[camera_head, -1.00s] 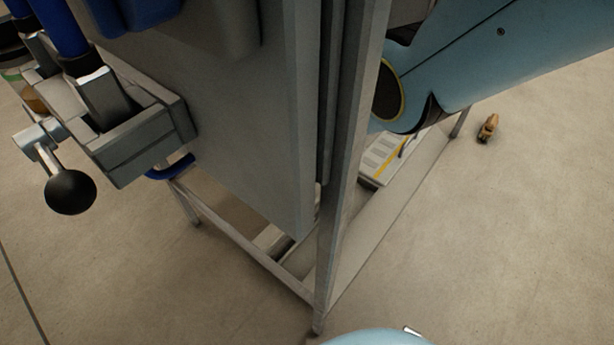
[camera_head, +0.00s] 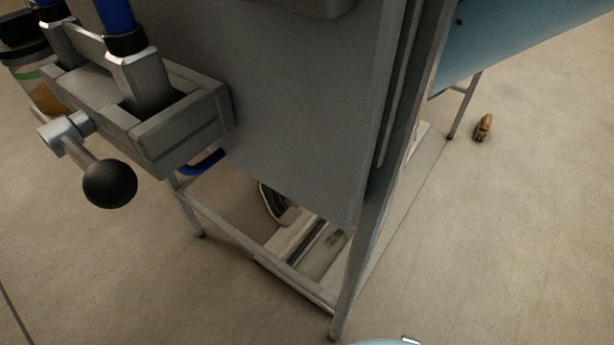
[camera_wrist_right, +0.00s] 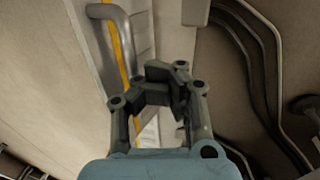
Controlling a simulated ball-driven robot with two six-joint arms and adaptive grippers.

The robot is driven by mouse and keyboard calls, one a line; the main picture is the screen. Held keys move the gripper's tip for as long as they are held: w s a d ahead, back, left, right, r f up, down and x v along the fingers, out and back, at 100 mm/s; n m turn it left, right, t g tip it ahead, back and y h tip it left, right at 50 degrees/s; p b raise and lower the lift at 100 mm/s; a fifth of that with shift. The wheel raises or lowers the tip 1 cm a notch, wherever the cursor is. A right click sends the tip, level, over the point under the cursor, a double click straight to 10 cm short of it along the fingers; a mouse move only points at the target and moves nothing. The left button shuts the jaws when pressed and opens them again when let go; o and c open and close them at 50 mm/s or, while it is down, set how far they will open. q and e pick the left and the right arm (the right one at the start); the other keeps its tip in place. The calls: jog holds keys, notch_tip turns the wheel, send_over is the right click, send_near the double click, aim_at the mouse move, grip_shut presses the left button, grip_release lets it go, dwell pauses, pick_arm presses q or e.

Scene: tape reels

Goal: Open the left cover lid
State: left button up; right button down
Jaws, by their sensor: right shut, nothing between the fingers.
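A large grey upright panel (camera_head: 290,110) fills the middle of the head view. I cannot tell for sure whether it is the left cover lid. My right gripper (camera_wrist_right: 163,76) shows in the right wrist view, shut and empty. It is beside a bent grey bar handle (camera_wrist_right: 122,40) in that picture, with no clear contact. The handle is on a pale panel with a yellow stripe (camera_wrist_right: 116,50). My left gripper is not in view, and the right gripper is out of the head view.
A clamp-like grey block (camera_head: 180,125) with a black ball knob (camera_head: 110,184) sticks out at the left. A thin frame (camera_head: 250,250) stands on the floor below the panel. Dark curved rails (camera_wrist_right: 262,70) run at the right of the wrist view. A small brown object (camera_head: 483,128) lies on open floor.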

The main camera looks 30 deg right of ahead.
jog(key=c, duration=2.1)
grip_release()
jog(key=o, duration=0.7)
jog(key=shift+o, duration=0.2)
notch_tip(320, 180, up, 12)
jog(key=w, duration=0.2)
jog(key=shift+a, duration=0.4)
jog(key=shift+w, duration=0.1)
